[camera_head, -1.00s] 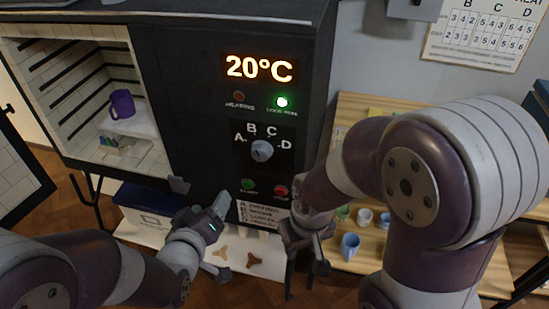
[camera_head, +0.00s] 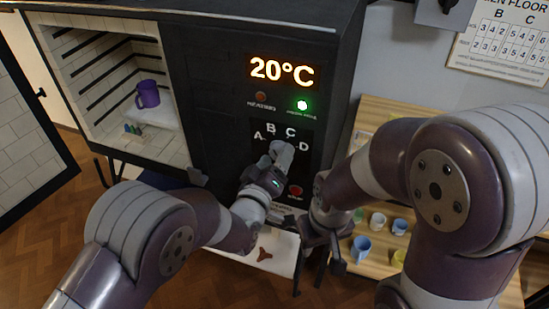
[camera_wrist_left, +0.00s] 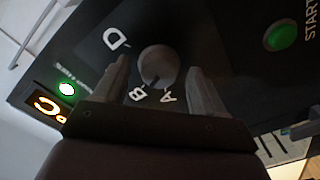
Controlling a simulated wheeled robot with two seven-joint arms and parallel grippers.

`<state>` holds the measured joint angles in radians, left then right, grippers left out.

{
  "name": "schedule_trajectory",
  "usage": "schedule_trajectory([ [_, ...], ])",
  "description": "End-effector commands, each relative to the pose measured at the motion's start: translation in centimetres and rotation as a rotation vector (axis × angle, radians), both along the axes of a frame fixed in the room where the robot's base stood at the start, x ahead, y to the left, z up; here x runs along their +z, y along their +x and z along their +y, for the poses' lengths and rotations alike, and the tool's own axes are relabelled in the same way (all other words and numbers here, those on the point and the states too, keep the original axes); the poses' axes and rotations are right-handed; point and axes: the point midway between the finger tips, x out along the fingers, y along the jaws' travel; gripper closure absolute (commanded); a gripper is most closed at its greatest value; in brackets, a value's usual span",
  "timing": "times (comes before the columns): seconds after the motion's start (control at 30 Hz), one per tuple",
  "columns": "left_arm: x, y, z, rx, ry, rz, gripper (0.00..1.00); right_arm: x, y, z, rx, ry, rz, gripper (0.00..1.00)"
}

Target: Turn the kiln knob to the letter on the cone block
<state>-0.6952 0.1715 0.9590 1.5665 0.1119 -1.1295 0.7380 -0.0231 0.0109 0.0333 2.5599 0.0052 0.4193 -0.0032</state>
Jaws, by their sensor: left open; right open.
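The kiln knob (camera_wrist_left: 157,65) is a grey dial on the kiln's black panel, with letters A, B, C and D around it in the head view. My left gripper (camera_head: 281,156) is open in front of the knob and partly covers it. In the left wrist view the knob shows between its fingers, with gaps on both sides; C is hidden there. A dark mark on the knob seems to face the A and B side. The cone block (camera_head: 132,128) is small, with coloured cones, inside the kiln; its letter is unreadable. My right gripper (camera_head: 335,262) is open and empty, low right of the kiln.
The kiln door (camera_head: 22,130) stands open at the left. A purple mug (camera_head: 148,94) is inside the kiln. The display reads 20°C and a green lamp (camera_head: 303,105) is lit. Wooden shelves with cups (camera_head: 361,247) stand at right.

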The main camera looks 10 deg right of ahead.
Motion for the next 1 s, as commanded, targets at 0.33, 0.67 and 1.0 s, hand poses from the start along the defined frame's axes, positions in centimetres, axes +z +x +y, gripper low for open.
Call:
schedule_trajectory([
  [0.33, 0.0, 0.0, 0.0, 0.0, 0.001, -0.001, 0.85, 0.0, 0.0, 0.0, 0.0, 0.0, 0.0, 0.57],
  [0.67, -0.2, 0.0, 0.0, 0.0, 0.035, -0.024, 0.85, -0.5, 0.0, 0.0, 0.0, 0.0, 0.0, 0.57],
  [1.0, -0.4, 0.0, 0.1, 0.001, 0.228, -0.154, 0.85, -2.6, 0.0, 0.0, 0.0, 0.0, 0.0, 0.57],
])
